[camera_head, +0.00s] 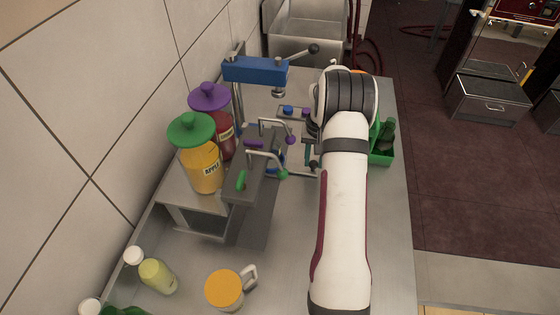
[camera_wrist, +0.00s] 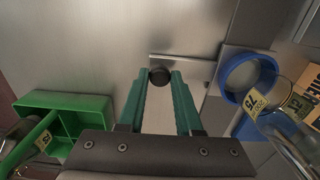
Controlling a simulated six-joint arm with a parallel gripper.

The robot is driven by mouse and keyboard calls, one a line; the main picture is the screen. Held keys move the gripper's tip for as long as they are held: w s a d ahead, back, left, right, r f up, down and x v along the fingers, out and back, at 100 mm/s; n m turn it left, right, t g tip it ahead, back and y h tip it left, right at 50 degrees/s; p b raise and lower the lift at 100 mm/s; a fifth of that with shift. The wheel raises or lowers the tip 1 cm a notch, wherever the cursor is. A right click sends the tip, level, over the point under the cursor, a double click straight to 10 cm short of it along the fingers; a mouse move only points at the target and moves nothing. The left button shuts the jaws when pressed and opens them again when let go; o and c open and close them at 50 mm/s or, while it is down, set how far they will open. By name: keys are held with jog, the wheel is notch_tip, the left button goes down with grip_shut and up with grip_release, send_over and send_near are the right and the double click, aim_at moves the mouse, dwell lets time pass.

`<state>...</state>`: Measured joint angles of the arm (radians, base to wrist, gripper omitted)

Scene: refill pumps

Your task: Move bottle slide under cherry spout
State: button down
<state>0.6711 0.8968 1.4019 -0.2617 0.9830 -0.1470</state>
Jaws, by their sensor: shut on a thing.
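My gripper (camera_wrist: 160,100) has its teal fingers shut on a dark round knob (camera_wrist: 160,76), seemingly the bottle slide's handle. A metal plate (camera_wrist: 178,57) lies just beyond the knob. To its right are a blue ring (camera_wrist: 231,95) and a clear bottle (camera_wrist: 283,135) with a yellow label. In the head view my arm hides most of the gripper. A red jar (camera_head: 226,142) with a purple lid stands behind a purple-tipped spout (camera_head: 290,139). A yellow jar (camera_head: 203,170) labelled APPLE, with a green lid, stands by a green-tipped spout (camera_head: 283,174). The slide's position under the spouts is unclear.
A blue press (camera_head: 256,69) with a lever stands at the back. A green crate (camera_wrist: 75,106) holds bottles right of my arm. The right counter strip is clear.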

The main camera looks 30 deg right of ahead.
jog(key=shift+s+a, duration=3)
jog(key=c, duration=0.5)
grip_release()
notch_tip(320, 180, up, 16)
jog(key=shift+f, duration=0.1)
